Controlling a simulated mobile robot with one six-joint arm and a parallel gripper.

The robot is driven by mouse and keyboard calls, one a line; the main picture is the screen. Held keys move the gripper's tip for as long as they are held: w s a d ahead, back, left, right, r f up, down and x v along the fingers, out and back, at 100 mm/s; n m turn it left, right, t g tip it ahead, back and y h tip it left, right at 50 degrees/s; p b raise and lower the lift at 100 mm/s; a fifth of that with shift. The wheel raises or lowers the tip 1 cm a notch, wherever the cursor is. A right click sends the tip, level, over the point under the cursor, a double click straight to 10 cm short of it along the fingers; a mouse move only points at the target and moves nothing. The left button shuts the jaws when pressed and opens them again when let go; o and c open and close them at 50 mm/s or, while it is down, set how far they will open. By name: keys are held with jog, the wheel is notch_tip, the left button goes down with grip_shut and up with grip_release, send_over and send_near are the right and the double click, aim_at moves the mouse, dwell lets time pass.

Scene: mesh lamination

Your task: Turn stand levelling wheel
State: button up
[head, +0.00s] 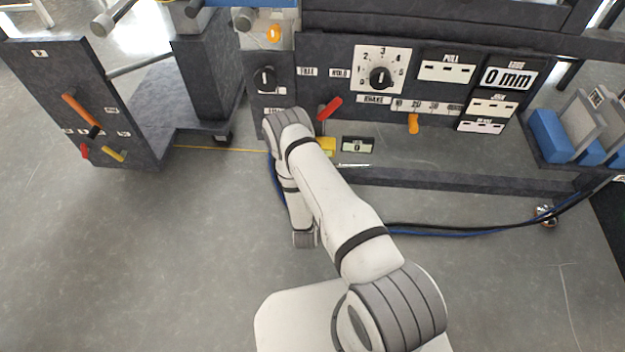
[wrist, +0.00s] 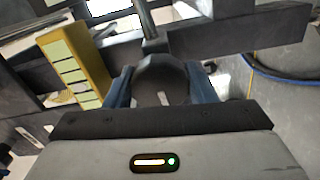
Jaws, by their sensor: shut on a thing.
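The levelling wheel (wrist: 158,72) is a dark grey round knob with a small pale mark, in the middle of the wrist view. My gripper (wrist: 161,84) is shut on it, with one blue finger on its left side and one on its right. In the head view my arm's wrist hides both gripper and wheel, low at the front of the dark machine stand (head: 420,178).
A yellow scale-like block (wrist: 72,68) stands left of the wheel. A red lever (head: 329,109) and an orange lever (head: 413,123) project above the stand's lower edge. Blue and black cables (head: 450,231) run along the floor. A side panel (head: 85,100) with levers stands left; floor in front is open.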

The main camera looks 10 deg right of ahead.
jog(key=shift+a+n, duration=0.1)
jog(key=shift+n, duration=0.5)
jog(key=o, duration=1)
jog(key=shift+c, duration=0.2)
jog(key=p+v, duration=0.1)
jog(key=v, duration=0.6)
jog(key=shift+s+p, duration=0.4)
jog(key=shift+s, duration=0.1)
